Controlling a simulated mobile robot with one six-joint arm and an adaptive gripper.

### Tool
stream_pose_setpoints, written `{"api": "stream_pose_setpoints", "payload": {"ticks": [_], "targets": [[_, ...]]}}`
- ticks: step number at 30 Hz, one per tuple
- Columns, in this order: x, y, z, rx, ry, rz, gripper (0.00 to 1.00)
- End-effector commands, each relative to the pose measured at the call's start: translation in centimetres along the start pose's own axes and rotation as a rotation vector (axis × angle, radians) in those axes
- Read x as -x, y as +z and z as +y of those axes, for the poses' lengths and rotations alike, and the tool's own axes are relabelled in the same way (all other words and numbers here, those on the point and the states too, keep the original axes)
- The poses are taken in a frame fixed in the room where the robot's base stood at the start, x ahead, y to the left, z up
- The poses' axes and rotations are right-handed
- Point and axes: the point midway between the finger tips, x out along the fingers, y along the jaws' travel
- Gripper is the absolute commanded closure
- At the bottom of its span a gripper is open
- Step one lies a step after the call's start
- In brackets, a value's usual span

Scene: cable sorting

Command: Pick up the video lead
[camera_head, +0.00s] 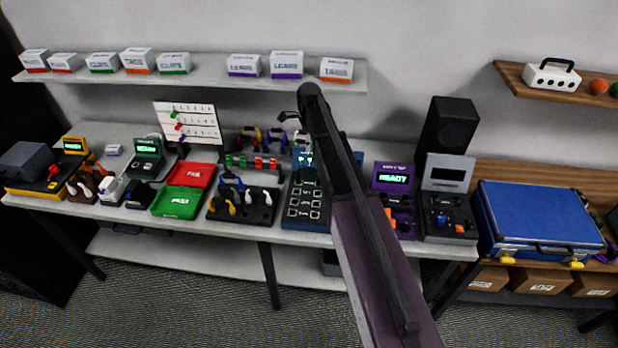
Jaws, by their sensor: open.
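I cannot tell for sure which lead is the video lead. Several coiled leads stand at the back of the bench, among them a yellow-and-dark one (249,137) and a purple one (276,138). A black tray (262,216) in front holds leads with yellow, white and blue plugs. My gripper (288,116) is a small dark shape at the far end of my arm, above the bench's back part and left of the arm. It is open and nothing shows in it. Its fingers are hard to make out, and my arm hides part of the bench.
A red-and-green tray (176,201), a button panel (303,205) and a purple device reading READY (393,176) stand on the bench. A shelf (207,80) with several boxes runs above. A black speaker (449,125) and blue case (540,212) are at the right.

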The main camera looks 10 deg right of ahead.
Motion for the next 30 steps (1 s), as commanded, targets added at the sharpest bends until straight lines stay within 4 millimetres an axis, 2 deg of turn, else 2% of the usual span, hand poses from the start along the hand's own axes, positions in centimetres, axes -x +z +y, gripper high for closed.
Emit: {"api": "stream_pose_setpoints", "payload": {"ticks": [8, 30], "targets": [[-1.1, 0.0, 0.0, 0.002, 0.0, 0.0, 0.34], [-6.9, 0.1, 0.1, 0.003, 0.0, 0.0, 0.34]]}}
